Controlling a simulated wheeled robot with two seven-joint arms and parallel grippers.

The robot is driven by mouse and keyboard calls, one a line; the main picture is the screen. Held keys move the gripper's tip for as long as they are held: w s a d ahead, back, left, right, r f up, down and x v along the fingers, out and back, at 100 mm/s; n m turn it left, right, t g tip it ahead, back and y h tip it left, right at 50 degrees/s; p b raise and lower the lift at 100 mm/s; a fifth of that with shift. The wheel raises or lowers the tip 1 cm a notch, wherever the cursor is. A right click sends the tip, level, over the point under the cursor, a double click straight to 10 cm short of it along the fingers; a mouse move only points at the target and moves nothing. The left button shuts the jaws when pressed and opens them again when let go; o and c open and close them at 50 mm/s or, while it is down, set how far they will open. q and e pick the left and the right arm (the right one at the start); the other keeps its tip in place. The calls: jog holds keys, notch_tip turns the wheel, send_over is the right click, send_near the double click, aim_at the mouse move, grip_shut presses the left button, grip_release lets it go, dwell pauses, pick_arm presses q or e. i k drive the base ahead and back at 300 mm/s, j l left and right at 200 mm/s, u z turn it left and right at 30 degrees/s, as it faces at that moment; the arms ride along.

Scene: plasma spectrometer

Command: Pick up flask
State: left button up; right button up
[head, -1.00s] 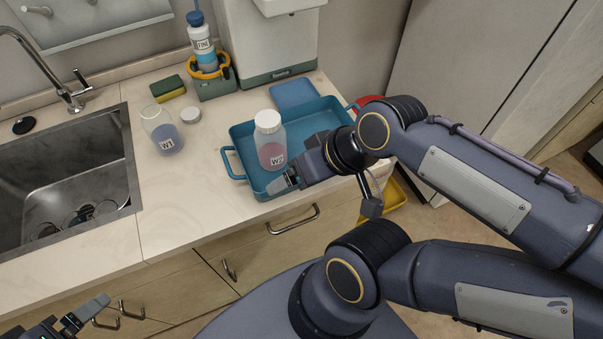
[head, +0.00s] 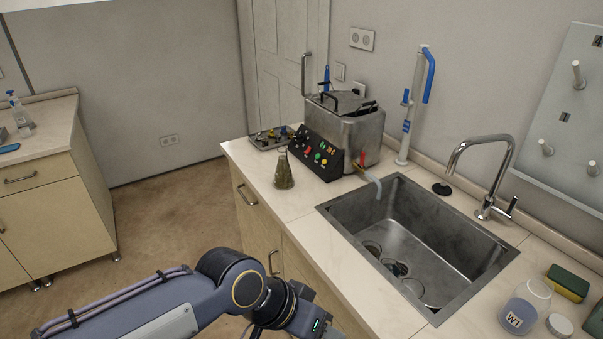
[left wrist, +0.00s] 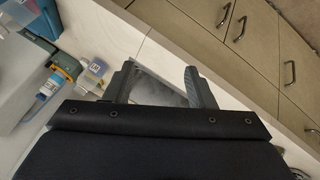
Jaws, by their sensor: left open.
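A conical flask (head: 284,170) with a narrow neck and dark greenish-brown contents stands upright on the counter, left of the sink and in front of the metal bath with the black control panel. My left gripper (head: 322,328) is at the bottom edge of the head view, in front of the counter and well apart from the flask; its fingertips are mostly cut off there. In the left wrist view my left gripper (left wrist: 160,82) shows two spread fingers with nothing between them and the sink beyond. The flask is not recognisable in that view. My right gripper is out of view.
The metal bath (head: 345,130) stands behind the flask, with a small tray (head: 270,138) beside it. The sink (head: 420,245) and tap (head: 480,165) are to the right. A bottle marked W1 (head: 525,307) and a sponge (head: 567,283) sit at the lower right.

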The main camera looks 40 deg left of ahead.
aim_at(284, 179)
jog(key=u, duration=1.55)
jog(key=z, duration=0.45)
jog(key=i+j+z, duration=0.1)
jog(key=z, duration=0.3)
jog(key=j+z, duration=0.15)
jog(key=z, duration=0.3)
jog(key=j+z, duration=0.1)
jog(key=z, duration=0.35)
jog(key=j+z, duration=0.25)
jog(key=j, duration=0.2)
jog(key=j+z, duration=0.3)
jog(key=k+j+z, duration=0.1)
jog(key=j+z, duration=0.15)
jog(key=j, duration=0.3)
jog(key=k+j+z, duration=0.1)
jog(key=j+z, duration=0.15)
jog(key=j, duration=0.15)
jog(key=k+j+z, duration=0.1)
jog(key=j+z, duration=0.15)
jog(key=j, duration=0.15)
jog(key=k+j, duration=0.15)
jog(key=j, duration=0.2)
jog(key=k+j, duration=0.15)
jog(key=j, duration=0.2)
jog(key=k+j, duration=0.2)
jog(key=j, duration=0.15)
jog(key=k+j+z, duration=0.1)
jog(key=j, duration=0.3)
